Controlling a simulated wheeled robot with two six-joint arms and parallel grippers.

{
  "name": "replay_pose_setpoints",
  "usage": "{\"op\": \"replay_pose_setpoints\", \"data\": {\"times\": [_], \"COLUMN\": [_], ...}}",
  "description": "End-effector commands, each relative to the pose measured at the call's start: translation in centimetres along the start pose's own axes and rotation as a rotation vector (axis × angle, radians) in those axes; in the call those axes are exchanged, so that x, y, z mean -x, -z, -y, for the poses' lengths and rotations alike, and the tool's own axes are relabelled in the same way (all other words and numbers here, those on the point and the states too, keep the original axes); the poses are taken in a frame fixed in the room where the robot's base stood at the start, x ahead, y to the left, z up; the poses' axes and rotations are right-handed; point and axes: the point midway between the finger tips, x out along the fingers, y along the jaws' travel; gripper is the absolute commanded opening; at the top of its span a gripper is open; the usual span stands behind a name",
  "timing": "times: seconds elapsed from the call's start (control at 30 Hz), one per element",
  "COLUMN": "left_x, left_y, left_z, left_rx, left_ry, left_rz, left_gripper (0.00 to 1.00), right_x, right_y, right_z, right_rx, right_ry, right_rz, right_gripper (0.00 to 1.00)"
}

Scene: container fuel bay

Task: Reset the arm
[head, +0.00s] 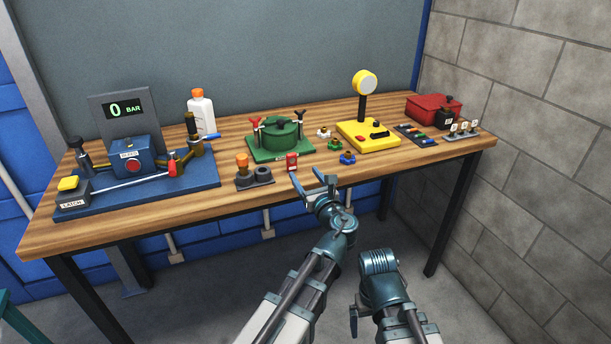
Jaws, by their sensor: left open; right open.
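My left gripper (309,183) is open and empty. My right gripper (355,316) is low in front of the table, at the lower middle right, and is mostly hidden by my own arm. It is open, and I see nothing held in it. Both arms are clear of the objects on the table.
The wooden table (225,190) holds a blue pressure rig (130,160) reading 0 BAR, a white bottle (201,112), a green pot (281,135), a yellow gauge stand (368,136) and a red box (430,107). A block wall (530,140) bounds the right side.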

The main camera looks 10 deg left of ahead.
Motion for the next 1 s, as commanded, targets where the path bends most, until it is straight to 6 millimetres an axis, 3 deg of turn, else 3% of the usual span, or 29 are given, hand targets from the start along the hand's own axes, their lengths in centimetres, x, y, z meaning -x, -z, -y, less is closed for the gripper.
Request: {"op": "replay_pose_setpoints", "data": {"times": [0.23,0.6,0.8,1.0], "left_x": [-1.6,-8.4,-11.2,-12.1], "left_y": [0.0,0.0,0.0,0.5], "left_z": [0.1,0.2,0.1,0.0], "left_rx": [0.000,0.000,0.000,0.000], "left_ry": [-0.002,-0.002,-0.002,0.001], "left_rz": [0.000,0.000,0.000,0.000], "left_gripper": [0.71,0.71,0.71,0.71], "right_x": [0.0,0.0,0.0,-0.5], "right_y": [0.0,0.0,0.0,0.0], "right_z": [0.0,0.0,0.0,0.1], "right_rx": [0.000,0.000,0.000,0.000], "right_ry": [0.000,0.000,0.000,0.000], "right_rz": [0.000,0.000,0.000,0.000], "right_gripper": [1.00,1.00,1.00,1.00]}}
